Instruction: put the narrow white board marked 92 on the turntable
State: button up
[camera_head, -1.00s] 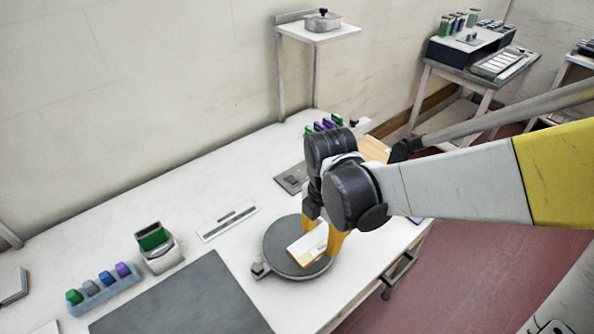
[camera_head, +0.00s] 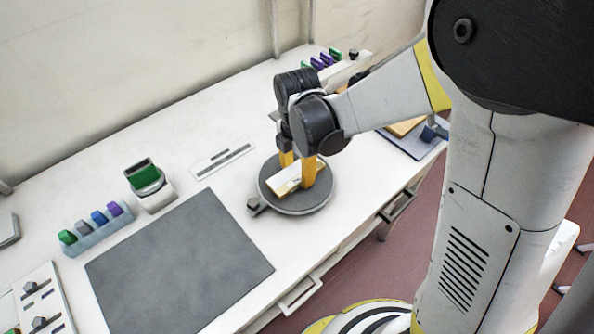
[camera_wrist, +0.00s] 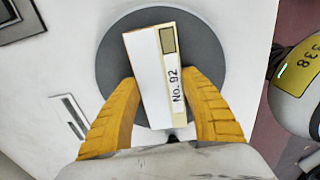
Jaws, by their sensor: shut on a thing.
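The narrow white board marked "No. 92" (camera_wrist: 151,80) shows in the wrist view between my two yellow fingers, over the round dark turntable (camera_wrist: 107,57). In the head view the board (camera_head: 283,187) lies across the turntable (camera_head: 307,202), slightly turned, with part of it hidden by a finger. My gripper (camera_head: 297,176) is shut on the board, and it also shows in the wrist view (camera_wrist: 165,115). I cannot tell whether the board rests on the turntable or is held just above it.
A dark grey mat (camera_head: 180,265) lies left of the turntable. A flat slotted plate (camera_head: 222,158) lies behind. White tabletop is bare towards the wall.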

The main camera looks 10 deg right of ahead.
aim_at(297, 172)
jog(key=shift+f, duration=0.15)
jog(key=o, duration=1.1)
jog(key=shift+o, duration=0.2)
notch_tip(297, 172, up, 12)
jog(key=p, duration=0.5)
jog(key=s+d+r+m+t, duration=0.3)
jog(key=s+d+r+m, duration=0.1)
jog(key=m, duration=0.8)
jog(key=s+d+r+m+t, duration=0.4)
jog(key=s+d+m, duration=0.2)
jog(key=d+m, duration=0.3)
jog(key=shift+s+d+r+m, duration=0.3)
jog(key=shift+s+m, duration=0.1)
jog(key=shift+m, duration=1.5)
